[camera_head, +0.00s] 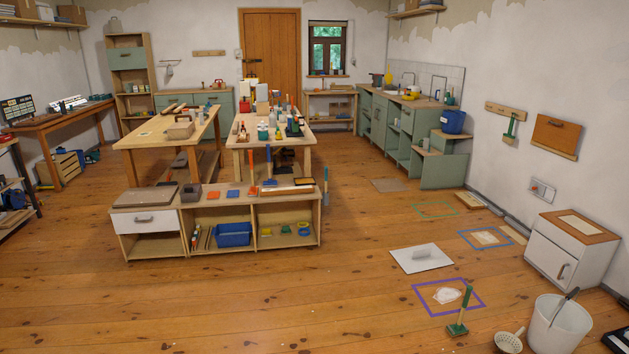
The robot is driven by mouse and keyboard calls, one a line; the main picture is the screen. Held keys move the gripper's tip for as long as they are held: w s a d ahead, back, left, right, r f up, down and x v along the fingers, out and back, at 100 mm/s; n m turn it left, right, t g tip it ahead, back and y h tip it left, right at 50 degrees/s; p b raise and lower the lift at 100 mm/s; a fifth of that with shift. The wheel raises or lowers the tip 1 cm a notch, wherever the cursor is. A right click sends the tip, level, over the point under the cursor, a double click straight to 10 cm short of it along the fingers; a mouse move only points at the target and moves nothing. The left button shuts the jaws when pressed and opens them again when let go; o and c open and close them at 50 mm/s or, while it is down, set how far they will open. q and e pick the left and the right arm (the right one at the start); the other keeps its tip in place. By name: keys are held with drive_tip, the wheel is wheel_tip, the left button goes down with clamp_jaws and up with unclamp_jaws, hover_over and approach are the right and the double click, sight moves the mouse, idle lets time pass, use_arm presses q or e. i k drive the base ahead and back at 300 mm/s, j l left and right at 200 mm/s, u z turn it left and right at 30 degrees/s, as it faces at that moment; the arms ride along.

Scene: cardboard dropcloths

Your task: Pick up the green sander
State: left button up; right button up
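A green tool (458,328) with a flat green base and an upright handle with a green top stands on the wooden floor at the lower right. It looks like a sander. It is beside the purple square outline (418,297) and left of the white bucket (545,335). Another green-handled tool (511,128) hangs from the wooden wall rack (494,108) at the right; I cannot tell its kind. Neither of my grippers shows in the head view.
A white strainer (509,342) lies by the bucket. A white cabinet (560,262) stands against the right wall. A white board (420,258) lies on the floor. A low shelf unit (287,216) and workbenches stand left of centre. The floor at front left is clear.

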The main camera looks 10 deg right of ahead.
sight(459, 328)
drive_tip(key=i+z, duration=0.15)
drive_tip(key=i, duration=0.35)
drive_tip(key=i+z, duration=0.15)
drive_tip(key=i, duration=0.3)
drive_tip(key=i+j+z, duration=0.15)
drive_tip(key=i, duration=0.35)
drive_tip(key=i+j+z, duration=0.2)
drive_tip(key=i, duration=0.25)
drive_tip(key=i+l+z, duration=0.2)
drive_tip(key=i+z, duration=0.65)
drive_tip(key=i, duration=0.15)
